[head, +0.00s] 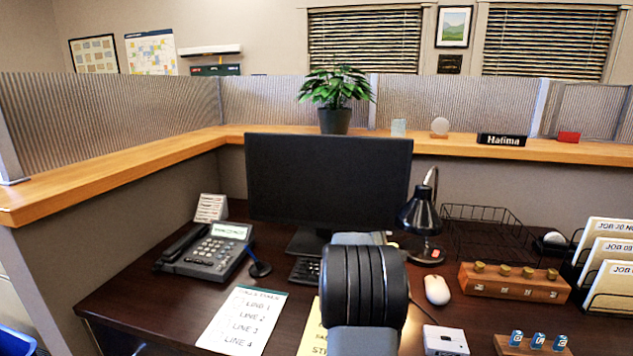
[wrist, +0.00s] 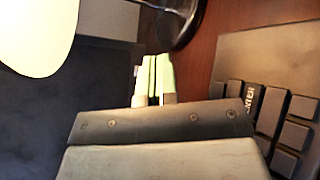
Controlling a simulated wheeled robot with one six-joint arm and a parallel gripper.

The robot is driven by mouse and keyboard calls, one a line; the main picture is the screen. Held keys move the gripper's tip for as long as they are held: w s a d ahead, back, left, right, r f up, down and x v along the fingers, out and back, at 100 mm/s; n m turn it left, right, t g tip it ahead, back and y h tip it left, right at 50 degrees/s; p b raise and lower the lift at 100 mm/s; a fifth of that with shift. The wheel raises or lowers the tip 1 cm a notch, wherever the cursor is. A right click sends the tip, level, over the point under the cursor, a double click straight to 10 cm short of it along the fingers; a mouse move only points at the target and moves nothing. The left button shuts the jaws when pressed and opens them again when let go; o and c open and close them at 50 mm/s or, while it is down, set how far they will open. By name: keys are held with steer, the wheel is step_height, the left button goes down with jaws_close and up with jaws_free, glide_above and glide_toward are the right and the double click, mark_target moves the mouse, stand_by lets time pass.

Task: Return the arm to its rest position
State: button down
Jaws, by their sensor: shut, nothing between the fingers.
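My gripper (wrist: 154,78) shows in the wrist view with its pale green fingers together and nothing between them. It is over the dark desk, between the keyboard (wrist: 285,125) on the right and a dark surface, likely the monitor, on the left. In the head view my arm (head: 365,285) rises at the front centre of the desk, before the monitor (head: 328,185). It hides the gripper and part of the keyboard (head: 304,271) there.
The black desk lamp (head: 421,212) stands close right of my arm; its bright shade (wrist: 38,30) is near in the wrist view. A white mouse (head: 437,290), wooden block (head: 513,284) and wire tray (head: 480,228) lie right. The phone (head: 207,250) and line sheet (head: 243,318) lie left.

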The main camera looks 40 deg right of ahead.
steer(key=w+a+r+m+t+y+p, duration=0.1)
steer(key=a+r+y+p, duration=0.1)
steer(key=a+r+p, duration=0.35)
steer(key=a+r+m+t+y+p, duration=0.1)
steer(key=a+r+y+p, duration=0.15)
steer(key=a, duration=0.65)
steer(key=w+a+r+m+t+y+p, duration=0.1)
steer(key=a+r+p, duration=0.3)
steer(key=a, duration=0.3)
steer(key=s+a+r+t+y+p, duration=0.1)
steer(key=s+a+r+y+p, duration=0.1)
steer(key=a, duration=0.6)
steer(key=s+a+r+m+t+y+p, duration=0.1)
steer(key=a+y+p, duration=0.3)
steer(key=a, duration=0.5)
steer(key=s+a+r+t+y+p, duration=0.1)
steer(key=s+a+r+y+p, duration=0.1)
steer(key=a, duration=0.7)
steer(key=r+y+p, duration=0.1)
steer(key=p, duration=0.1)
steer(key=shift+s+r+m+p, duration=0.35)
steer(key=shift+r+m, duration=0.05)
steer(key=shift+d, duration=0.2)
